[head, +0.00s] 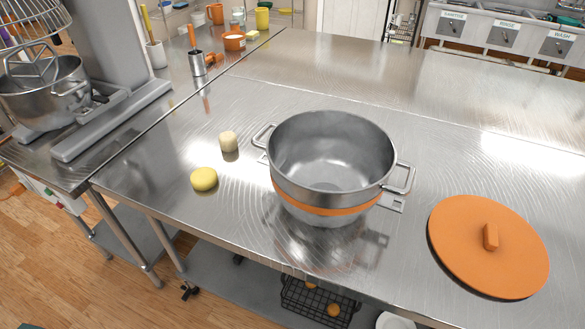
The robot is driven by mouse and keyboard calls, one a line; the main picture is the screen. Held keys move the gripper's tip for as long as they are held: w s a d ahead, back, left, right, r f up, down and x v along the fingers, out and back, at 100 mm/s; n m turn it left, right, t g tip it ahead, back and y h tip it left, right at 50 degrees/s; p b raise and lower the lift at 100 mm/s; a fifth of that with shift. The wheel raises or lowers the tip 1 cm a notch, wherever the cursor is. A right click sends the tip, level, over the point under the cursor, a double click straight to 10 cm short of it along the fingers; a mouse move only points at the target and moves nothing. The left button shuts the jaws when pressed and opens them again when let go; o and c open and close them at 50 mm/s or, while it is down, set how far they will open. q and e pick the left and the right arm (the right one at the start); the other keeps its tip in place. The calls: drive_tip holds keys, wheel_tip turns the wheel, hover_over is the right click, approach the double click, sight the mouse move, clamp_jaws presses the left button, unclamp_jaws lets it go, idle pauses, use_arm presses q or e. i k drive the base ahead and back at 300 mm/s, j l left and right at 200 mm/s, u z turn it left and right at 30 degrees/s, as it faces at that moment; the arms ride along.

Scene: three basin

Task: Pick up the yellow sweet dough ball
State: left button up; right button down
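The yellow sweet dough ball (204,179) rests on the steel table, near its front edge and left of the large pot. It is round and slightly flattened. A paler, cream-coloured dough piece (228,141) stands just behind it and a little to the right, apart from it. Neither of my grippers shows in the head view.
An open steel pot (330,163) with an orange band and side handles stands mid-table. An orange lid (488,246) lies at right. A stand mixer (62,85) is at far left. Containers (234,41) stand at the back. The table (160,160) left of the ball is clear.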

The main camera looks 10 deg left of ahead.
sight(206, 188)
drive_tip(key=j+z, duration=0.1)
drive_tip(key=j, duration=0.45)
drive_tip(key=k+j+z, duration=0.1)
drive_tip(key=j, duration=0.5)
drive_tip(key=k+j+z, duration=0.1)
drive_tip(key=j, duration=0.45)
drive_tip(key=k, duration=0.05)
